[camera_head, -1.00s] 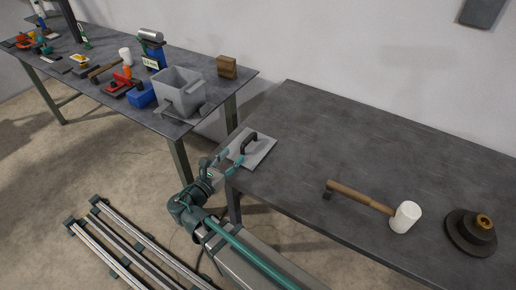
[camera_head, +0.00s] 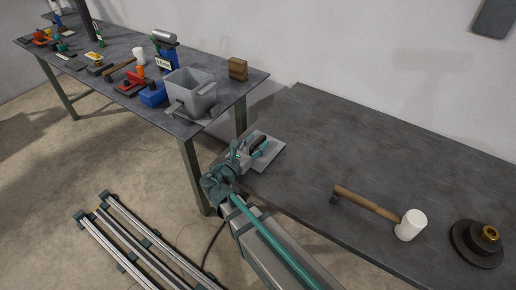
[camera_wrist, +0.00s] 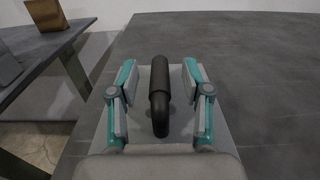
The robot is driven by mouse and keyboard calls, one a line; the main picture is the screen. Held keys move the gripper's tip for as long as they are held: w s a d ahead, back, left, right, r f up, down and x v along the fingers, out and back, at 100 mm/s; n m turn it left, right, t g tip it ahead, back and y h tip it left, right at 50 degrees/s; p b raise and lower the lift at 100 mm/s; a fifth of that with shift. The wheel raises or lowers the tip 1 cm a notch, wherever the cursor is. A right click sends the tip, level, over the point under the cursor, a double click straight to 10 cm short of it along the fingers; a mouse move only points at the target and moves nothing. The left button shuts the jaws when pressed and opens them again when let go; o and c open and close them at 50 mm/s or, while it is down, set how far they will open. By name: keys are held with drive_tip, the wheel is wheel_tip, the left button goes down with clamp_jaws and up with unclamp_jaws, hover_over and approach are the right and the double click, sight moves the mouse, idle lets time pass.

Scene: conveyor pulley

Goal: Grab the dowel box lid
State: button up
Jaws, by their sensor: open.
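The dowel box lid (camera_head: 268,160) is a flat light-grey plate with a black handle. It lies at the left corner of the right-hand table. In the wrist view the lid (camera_wrist: 180,133) is below my gripper, and its black handle (camera_wrist: 159,92) stands between the two fingers. My gripper (camera_wrist: 160,78) is open, with one teal-and-grey finger on each side of the handle and a gap on both sides. In the head view my gripper (camera_head: 256,150) is over the lid and hides part of it.
The right-hand table (camera_head: 350,140) holds a white-headed mallet (camera_head: 410,224) and a dark pulley (camera_head: 477,243) farther right. The left table (camera_head: 215,128) bears a grey open box (camera_head: 190,92), a brown block (camera_head: 238,68) and several tools. A gap separates the tables.

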drive_tip(key=shift+c, duration=0.4)
clamp_jaws()
drive_tip(key=shift+r, duration=0.2)
